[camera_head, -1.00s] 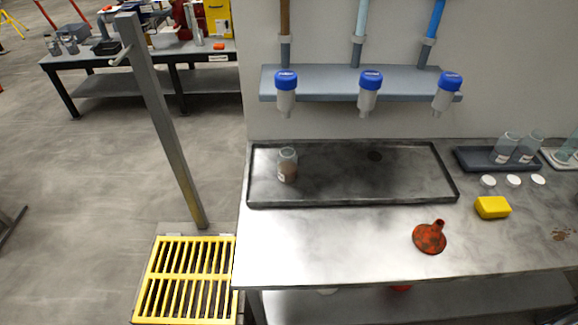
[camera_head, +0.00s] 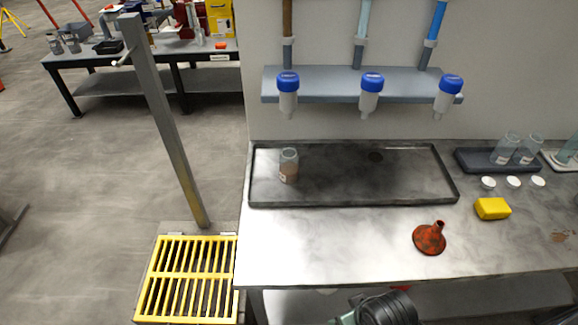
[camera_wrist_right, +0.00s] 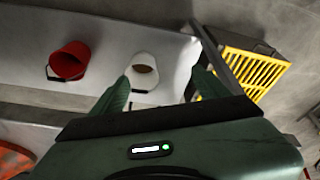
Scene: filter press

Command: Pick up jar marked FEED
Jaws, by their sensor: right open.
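A clear jar (camera_head: 289,166) with brownish contents and a small pale label stands upright at the left end of the dark tray (camera_head: 420,197) on the bench; the label is too small to read. Two clear labelled jars (camera_head: 505,149) (camera_head: 529,152) sit in a small dark tray at the right. My right gripper (camera_wrist_right: 163,88) is open and empty in the right wrist view, its green fingers apart. It points toward a white bucket (camera_wrist_right: 142,68) below, well away from the jar. My left gripper is not in view.
Three blue-topped nozzles (camera_head: 370,92) hang on a wall shelf above the tray. A red funnel (camera_head: 430,238), yellow sponge (camera_head: 492,208) and white caps (camera_head: 513,182) lie on the bench. A grey post (camera_head: 170,130) and yellow grate (camera_head: 187,278) stand left. A red bucket (camera_wrist_right: 69,62) is below.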

